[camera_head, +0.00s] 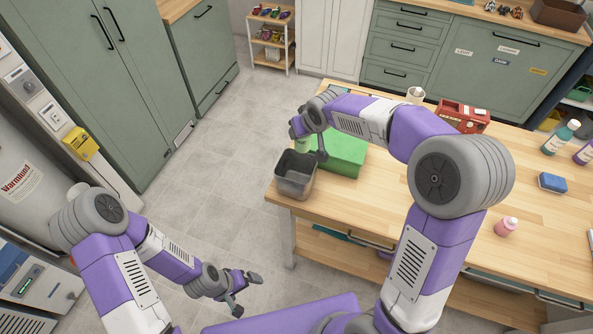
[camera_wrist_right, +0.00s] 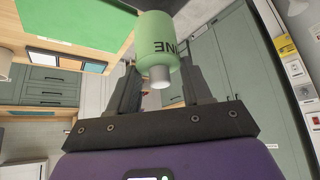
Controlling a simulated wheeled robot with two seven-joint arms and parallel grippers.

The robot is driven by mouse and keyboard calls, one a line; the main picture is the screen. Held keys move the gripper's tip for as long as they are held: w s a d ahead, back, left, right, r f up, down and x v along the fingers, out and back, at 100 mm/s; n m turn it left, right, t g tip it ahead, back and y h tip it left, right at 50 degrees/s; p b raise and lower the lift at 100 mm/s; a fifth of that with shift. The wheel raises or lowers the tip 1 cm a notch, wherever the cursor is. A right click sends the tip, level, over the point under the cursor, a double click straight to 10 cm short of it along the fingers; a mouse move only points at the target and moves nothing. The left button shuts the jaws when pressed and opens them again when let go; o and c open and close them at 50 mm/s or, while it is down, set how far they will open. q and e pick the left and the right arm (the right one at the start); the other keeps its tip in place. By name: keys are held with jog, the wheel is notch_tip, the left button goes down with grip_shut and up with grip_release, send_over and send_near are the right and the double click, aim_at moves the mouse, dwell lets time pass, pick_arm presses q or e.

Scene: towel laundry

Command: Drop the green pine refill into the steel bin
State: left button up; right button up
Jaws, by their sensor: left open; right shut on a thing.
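The green pine refill (camera_wrist_right: 158,38) is a pale green bottle with dark lettering and a whitish cap. My right gripper (camera_wrist_right: 155,80) is shut on it. In the head view, a small part of the refill (camera_head: 300,128) shows beside my right gripper (camera_head: 311,143). The steel bin (camera_head: 295,186) is a grey open container at the table's left corner. The right gripper and refill appear just above its far rim in the picture; their exact height is unclear. My left gripper (camera_head: 246,292) is open and empty, over the floor left of the table.
A green box or tray (camera_head: 345,150) stands right beside the bin on the wooden table (camera_head: 400,215). The floor at left is clear.

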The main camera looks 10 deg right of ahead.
jog(key=f+b, duration=0.1)
jog(key=f, duration=0.2)
jog(key=f+b, duration=0.1)
jog(key=shift+w+f+b, duration=0.25)
jog(key=shift+f+b, duration=0.1)
jog(key=shift+f, duration=0.45)
jog(key=o, duration=1.1)
jog(key=shift+o, duration=0.2)
jog(key=shift+s+r, duration=0.1)
jog(key=v, duration=0.7)
jog(key=shift+s+r, duration=0.1)
jog(key=shift+r, duration=0.1)
